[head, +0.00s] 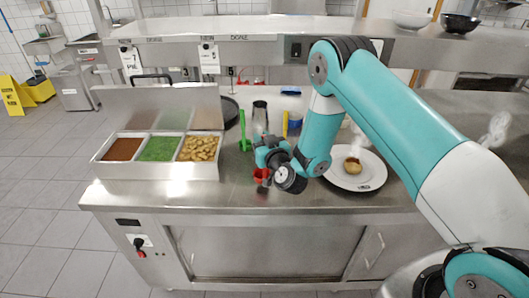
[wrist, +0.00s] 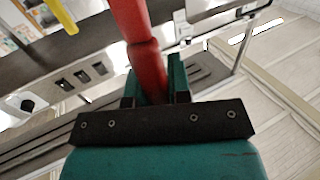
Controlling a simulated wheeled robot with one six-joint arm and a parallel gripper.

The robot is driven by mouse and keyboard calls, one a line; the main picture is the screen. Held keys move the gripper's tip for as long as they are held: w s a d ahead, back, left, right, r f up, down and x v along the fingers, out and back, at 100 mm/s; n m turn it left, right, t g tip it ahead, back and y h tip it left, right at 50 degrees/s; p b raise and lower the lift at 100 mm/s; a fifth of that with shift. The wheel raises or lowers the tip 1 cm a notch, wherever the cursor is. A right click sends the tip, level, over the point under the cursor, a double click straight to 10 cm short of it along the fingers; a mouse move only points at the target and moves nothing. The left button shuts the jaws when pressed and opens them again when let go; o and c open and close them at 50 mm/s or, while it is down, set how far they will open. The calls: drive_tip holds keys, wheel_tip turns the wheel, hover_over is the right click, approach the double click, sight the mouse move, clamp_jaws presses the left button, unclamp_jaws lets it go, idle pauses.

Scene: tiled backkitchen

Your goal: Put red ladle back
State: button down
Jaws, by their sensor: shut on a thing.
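The red ladle (head: 261,177) shows in the head view as a small red part below my gripper (head: 264,163), near the front edge of the steel counter. In the wrist view the red handle (wrist: 143,45) runs up from between the two teal fingers of my gripper (wrist: 154,88), which is shut on it. Most of the ladle is hidden by the gripper in the head view. A green utensil (head: 242,130) stands upright behind and left of the gripper. A yellow utensil (head: 285,123) stands behind and to the right.
A tray (head: 160,172) with three compartments of brown, green and tan food stands at the left. A white plate (head: 340,181) with a small brownish item is at the right. A steel shelf (head: 240,52) spans above the counter.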

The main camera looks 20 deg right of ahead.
wheel_tip(320, 180, down, 3)
drive_tip(key=shift+r+b, duration=0.15)
drive_tip(key=shift+b, duration=0.45)
drive_tip(key=shift+f, duration=0.2)
drive_tip(key=c, duration=1.1)
unclamp_jaws()
drive_tip(key=shift+o, duration=0.2)
